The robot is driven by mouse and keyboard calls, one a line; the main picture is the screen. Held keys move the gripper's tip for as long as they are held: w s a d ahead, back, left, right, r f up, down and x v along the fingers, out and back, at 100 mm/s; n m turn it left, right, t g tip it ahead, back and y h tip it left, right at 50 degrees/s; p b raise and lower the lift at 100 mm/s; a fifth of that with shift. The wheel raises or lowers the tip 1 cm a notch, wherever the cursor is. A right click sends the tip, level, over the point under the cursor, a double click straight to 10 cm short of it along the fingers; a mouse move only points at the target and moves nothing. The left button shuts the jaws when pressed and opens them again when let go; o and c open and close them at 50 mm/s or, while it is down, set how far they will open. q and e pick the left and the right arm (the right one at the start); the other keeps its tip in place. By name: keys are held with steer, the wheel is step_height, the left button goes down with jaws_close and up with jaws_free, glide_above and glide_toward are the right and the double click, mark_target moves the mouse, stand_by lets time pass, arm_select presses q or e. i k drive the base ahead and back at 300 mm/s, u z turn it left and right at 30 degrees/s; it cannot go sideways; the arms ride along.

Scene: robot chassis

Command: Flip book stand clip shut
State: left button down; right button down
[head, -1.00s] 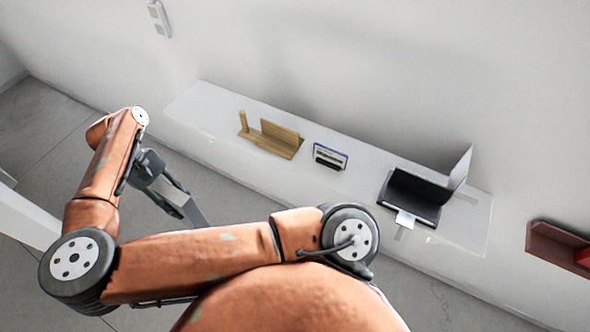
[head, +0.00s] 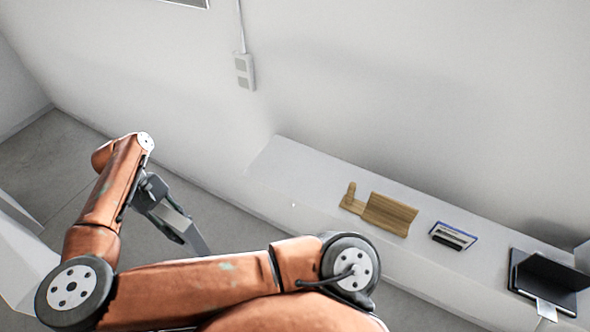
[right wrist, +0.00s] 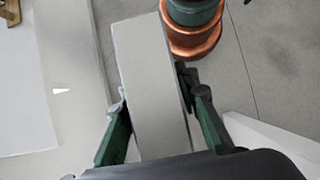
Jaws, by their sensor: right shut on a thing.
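A wooden stand (head: 388,213) lies on the white ledge in the head view, with a short peg (head: 350,194) at its left end; I take it for the book stand. I cannot tell whether its clip is open. Part of a wooden thing (right wrist: 9,12) shows at the top left in the right wrist view. My right gripper (head: 172,212) is left of the ledge, well apart from the stand. In the right wrist view its green-sided fingers (right wrist: 155,100) are shut on a flat grey slab (right wrist: 148,60). My left gripper is not in view.
On the ledge (head: 295,175), a small blue-edged box (head: 453,236) and a black folder-like thing (head: 545,280) with a white tag (head: 546,311) stand right of the wooden stand. The ledge's left end is bare. A wall socket (head: 245,71) is above it.

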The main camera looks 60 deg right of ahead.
mark_target(545, 289)
steer(key=i, duration=0.45)
steer(key=z, duration=3.75)
steer(key=i, duration=0.5)
